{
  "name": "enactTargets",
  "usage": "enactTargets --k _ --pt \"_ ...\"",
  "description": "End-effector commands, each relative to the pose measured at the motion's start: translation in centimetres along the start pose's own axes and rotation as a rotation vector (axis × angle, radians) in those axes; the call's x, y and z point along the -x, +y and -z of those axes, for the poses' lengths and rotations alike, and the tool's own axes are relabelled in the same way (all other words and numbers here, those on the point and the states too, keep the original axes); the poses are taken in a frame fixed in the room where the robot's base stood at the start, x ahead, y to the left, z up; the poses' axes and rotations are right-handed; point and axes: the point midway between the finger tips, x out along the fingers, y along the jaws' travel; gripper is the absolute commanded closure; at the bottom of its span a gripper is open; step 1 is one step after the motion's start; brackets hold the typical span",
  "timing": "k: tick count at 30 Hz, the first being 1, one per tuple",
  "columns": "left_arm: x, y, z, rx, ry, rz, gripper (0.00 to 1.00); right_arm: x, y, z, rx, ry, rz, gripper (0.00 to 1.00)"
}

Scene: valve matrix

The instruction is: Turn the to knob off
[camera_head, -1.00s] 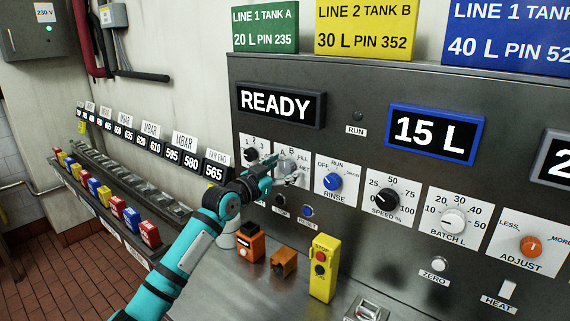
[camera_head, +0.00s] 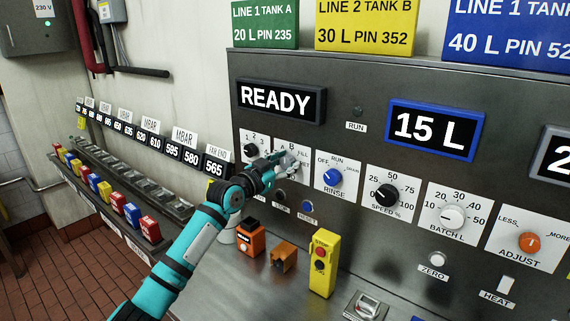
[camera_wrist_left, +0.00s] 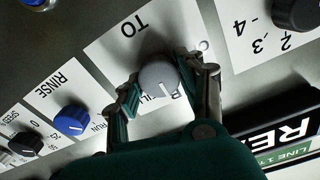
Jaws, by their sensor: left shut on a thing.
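The TO knob (camera_wrist_left: 158,75) is a round grey knob with a pale pointer line, on a white plate marked TO in the left wrist view, which shows the panel upside down. My left gripper (camera_wrist_left: 167,88) is shut on it, one finger on each side. In the head view my left gripper (camera_head: 287,162) is at the TO plate (camera_head: 303,152), marked A, B and FILL, and covers most of the knob. I cannot read which mark the pointer meets. My right gripper is not in view.
A black knob (camera_head: 250,150) sits just left of the TO plate and the blue RINSE knob (camera_head: 332,177) just right. Below are small round buttons. An orange box (camera_head: 250,238) and a yellow stop box (camera_head: 323,265) stand on the ledge.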

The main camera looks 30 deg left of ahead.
Motion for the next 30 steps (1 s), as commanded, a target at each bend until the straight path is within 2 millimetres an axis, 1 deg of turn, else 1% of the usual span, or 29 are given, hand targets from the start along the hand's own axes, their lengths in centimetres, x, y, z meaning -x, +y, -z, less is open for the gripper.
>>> enactTargets --k 5,11,30 --pt "0.0 0.0 0.0 0.037 -0.001 0.000 0.93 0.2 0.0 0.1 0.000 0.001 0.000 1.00" --pt "0.0 0.0 0.1 0.145 -0.001 -0.001 0.93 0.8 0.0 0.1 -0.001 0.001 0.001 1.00" --pt "0.0 -0.3 0.1 0.737 0.000 0.000 0.93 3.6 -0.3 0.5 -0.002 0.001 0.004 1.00"
